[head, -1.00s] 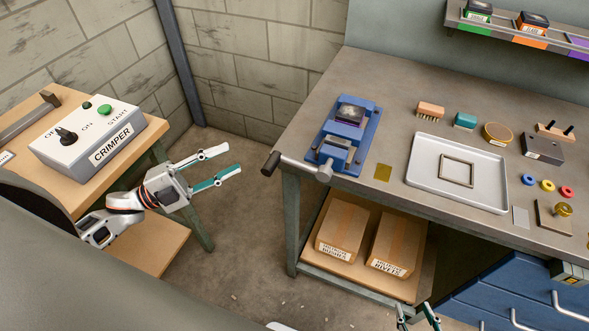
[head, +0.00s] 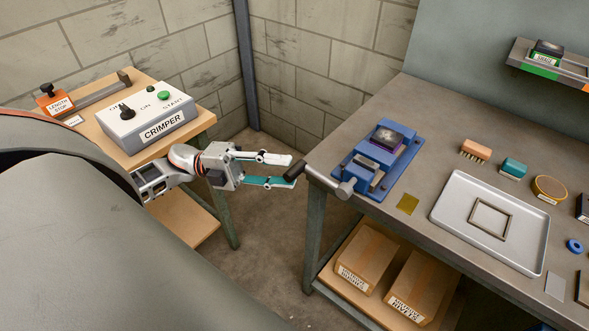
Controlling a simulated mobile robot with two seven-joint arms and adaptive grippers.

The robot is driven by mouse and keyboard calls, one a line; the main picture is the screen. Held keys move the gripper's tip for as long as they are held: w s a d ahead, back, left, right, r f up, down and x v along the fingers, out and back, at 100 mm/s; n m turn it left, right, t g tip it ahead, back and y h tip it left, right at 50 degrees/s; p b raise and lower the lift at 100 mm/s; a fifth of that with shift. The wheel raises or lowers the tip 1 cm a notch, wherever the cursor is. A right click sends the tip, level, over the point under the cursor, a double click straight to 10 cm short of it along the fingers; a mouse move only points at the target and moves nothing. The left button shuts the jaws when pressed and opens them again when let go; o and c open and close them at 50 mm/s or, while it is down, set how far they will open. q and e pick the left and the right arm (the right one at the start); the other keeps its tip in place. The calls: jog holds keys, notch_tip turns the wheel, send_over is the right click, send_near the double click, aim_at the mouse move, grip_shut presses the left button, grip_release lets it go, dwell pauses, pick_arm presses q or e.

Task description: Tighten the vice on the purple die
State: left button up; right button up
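The blue vice (head: 362,160) is at the left front corner of the grey workbench. The purple die (head: 384,144), a block with a dark, shiny top, sits in it between the jaws; whether the jaws touch it is hard to tell. The vice's grey handle bar (head: 322,180) sticks out left past the bench edge from the screw and ends in a black grip (head: 295,171). My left gripper (head: 291,171) is open, with its fingertips at the black grip, which shows between or just beyond them. Contact cannot be told. My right gripper is out of view.
The crimper box (head: 147,122) stands on a wooden table at left. A pale tray (head: 455,222) with a square frame, a brush (head: 476,150) and a brass plate (head: 407,204) lie on the bench. Boxes (head: 367,258) sit on the shelf below. Floor between the tables is clear.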

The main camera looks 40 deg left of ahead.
aim_at(288, 171)
pick_arm(q)
jog(key=shift+x, duration=1.65)
grip_shut()
jog(key=shift+p, duration=0.3)
